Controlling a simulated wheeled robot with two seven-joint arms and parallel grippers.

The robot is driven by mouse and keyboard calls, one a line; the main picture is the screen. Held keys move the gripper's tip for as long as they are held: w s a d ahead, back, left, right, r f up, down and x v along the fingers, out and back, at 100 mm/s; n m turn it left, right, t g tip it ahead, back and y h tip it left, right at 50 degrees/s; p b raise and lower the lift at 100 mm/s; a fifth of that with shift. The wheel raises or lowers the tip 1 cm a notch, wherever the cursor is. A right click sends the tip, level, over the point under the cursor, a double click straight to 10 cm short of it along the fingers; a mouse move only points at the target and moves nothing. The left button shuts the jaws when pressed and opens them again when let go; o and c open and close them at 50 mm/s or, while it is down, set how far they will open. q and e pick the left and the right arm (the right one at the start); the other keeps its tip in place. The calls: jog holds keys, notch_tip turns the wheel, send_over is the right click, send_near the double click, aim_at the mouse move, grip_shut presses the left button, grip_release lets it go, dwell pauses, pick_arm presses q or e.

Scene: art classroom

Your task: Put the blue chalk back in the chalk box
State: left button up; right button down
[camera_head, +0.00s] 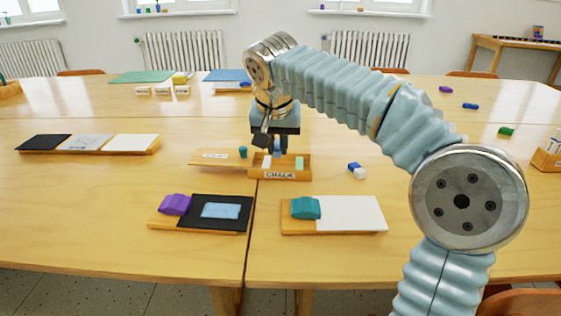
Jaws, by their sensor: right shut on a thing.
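The wooden chalk box (280,175), labelled CHALK, stands open near the middle of the table. A pale stick (266,162) and a light green stick (299,163) stand inside it. My right gripper (277,148) points down over the box and is shut on a small blue piece, which looks like the blue chalk (277,147). The chalk is between the two sticks, at or just above the box; its lower end is hard to make out. My left gripper is out of view.
A wooden board (215,158) with a teal piece (243,152) lies left of the box. A blue-and-white block (357,170) lies to the right. In front are a board with a black sheet (213,212) and a board with white paper (350,213).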

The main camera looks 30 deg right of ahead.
jog(key=shift+w+d+f, duration=0.3)
jog(key=shift+d+f, duration=0.05)
jog(key=shift+f, duration=0.25)
jog(key=x, duration=0.4)
jog(key=shift+s+f+b, duration=0.2)
jog(key=shift+f+b, duration=0.15)
jog(key=shift+f, duration=0.15)
jog(key=c, duration=1.3)
grip_release()
jog(key=shift+c, duration=0.2)
jog(key=p+v, duration=0.6)
jog(key=v, duration=0.6)
jog(key=shift+p, duration=0.3)
